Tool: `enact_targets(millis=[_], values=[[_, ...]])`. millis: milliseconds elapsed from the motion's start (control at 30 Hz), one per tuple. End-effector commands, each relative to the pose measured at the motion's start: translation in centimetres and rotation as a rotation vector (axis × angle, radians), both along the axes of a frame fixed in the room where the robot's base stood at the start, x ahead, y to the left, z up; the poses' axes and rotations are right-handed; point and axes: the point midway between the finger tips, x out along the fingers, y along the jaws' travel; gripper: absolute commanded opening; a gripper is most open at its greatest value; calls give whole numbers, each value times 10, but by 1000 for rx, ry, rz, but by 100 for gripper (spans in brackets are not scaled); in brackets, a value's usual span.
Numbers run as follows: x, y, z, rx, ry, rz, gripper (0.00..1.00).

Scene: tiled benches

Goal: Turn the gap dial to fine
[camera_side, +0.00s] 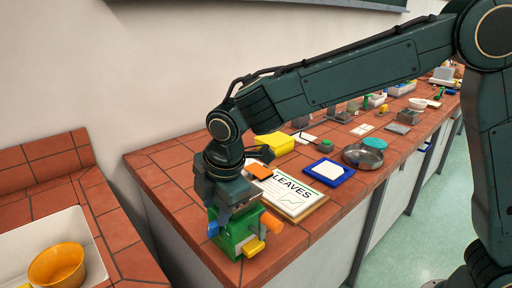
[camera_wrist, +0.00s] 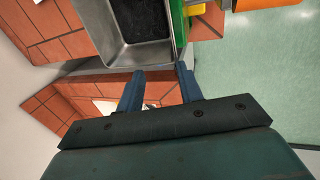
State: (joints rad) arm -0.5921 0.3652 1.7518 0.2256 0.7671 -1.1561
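A green machine (camera_side: 232,240) stands at the near end of the tiled bench, with an orange cylinder (camera_side: 271,222) and a yellow block-like part (camera_side: 254,248) on its side. I cannot tell which part is the gap dial, and no fine mark is readable. In the wrist view a grey metal hopper (camera_wrist: 112,44) with a dark inside lies just beyond my fingertips; green body (camera_wrist: 179,22) and an orange part (camera_wrist: 250,4) show beside it. My gripper (camera_wrist: 160,73) has its blue fingers apart with nothing held. In the side view my gripper (camera_side: 214,227) is close against the machine, partly covering it.
A white basin (camera_side: 92,270) with an orange-yellow bowl (camera_side: 57,266) is at left.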

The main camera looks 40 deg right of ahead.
Motion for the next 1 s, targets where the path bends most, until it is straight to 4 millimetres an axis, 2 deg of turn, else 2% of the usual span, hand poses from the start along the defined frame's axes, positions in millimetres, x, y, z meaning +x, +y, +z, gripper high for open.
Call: enact_targets(millis=[100,300,500,933,1000], values=[[-6,1,22,3,-5,2,36],[-16,1,53,2,-3,1,36],[-22,1,74,0,-1,1,36],[-25,0,82,0,1,1,36],[-25,0,82,0,1,1,40]])
